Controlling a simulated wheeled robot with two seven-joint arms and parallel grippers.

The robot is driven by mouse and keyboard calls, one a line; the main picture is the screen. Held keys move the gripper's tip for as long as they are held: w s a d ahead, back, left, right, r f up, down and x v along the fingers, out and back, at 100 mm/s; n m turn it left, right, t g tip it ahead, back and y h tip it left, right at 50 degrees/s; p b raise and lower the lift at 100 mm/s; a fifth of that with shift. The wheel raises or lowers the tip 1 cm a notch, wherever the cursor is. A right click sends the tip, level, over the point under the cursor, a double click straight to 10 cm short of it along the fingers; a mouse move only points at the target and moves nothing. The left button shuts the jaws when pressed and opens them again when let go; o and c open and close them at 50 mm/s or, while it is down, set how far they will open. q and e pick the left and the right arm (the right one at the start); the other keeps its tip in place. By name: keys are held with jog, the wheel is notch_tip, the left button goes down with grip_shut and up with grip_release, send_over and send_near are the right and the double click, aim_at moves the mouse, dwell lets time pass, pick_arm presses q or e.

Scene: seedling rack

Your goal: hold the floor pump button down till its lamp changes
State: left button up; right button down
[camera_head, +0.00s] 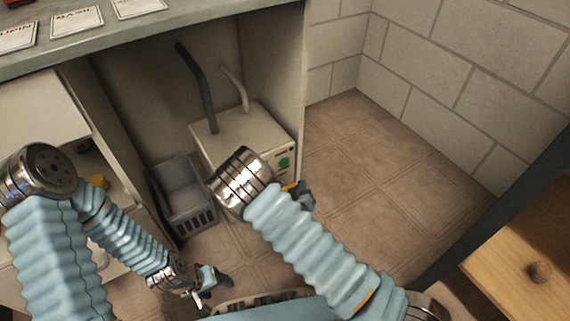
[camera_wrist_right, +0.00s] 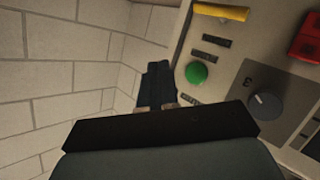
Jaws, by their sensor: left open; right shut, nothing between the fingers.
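The floor pump is a pale box (camera_head: 237,125) on the floor under the counter, with a dark hose and a pale hose rising behind it. Its panel shows in the right wrist view (camera_wrist_right: 228,48). On the panel are a round green button (camera_wrist_right: 197,73), a dark dial (camera_wrist_right: 264,104), a yellow bar (camera_wrist_right: 221,12) and a red block (camera_wrist_right: 307,40). I cannot tell which part is the lamp. My right gripper (camera_wrist_right: 159,82) is shut and empty, just left of the green button and apart from it in the picture. My left gripper (camera_head: 212,284) is open and empty, low over the floor.
A grey plastic basket (camera_head: 184,197) stands left of the pump. The counter (camera_head: 190,22) with printed cards is above. A block wall (camera_head: 460,75) closes the right side, and a wooden surface (camera_head: 510,270) is at lower right. The tiled floor right of the pump is clear.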

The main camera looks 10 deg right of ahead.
aim_at(284, 163)
jog(key=w+a+b, duration=0.1)
jog(key=w+a, duration=0.1)
jog(key=w, duration=0.4)
jog(key=shift+w+a+b, duration=0.2)
jog(key=shift+w+b, duration=0.1)
jog(key=shift+b, duration=0.05)
jog(key=shift+w, duration=0.1)
dwell(1.7)
jog(key=shift+w+a, duration=0.15)
jog(key=shift+w, duration=0.1)
jog(key=shift+w+a+b, duration=0.15)
jog(key=shift+w+b, duration=0.3)
jog(key=shift+b, duration=0.05)
dwell(0.5)
jog(key=shift+s, duration=0.1)
dwell(1.3)
jog(key=shift+s+d, duration=0.25)
jog(key=shift+s, duration=0.5)
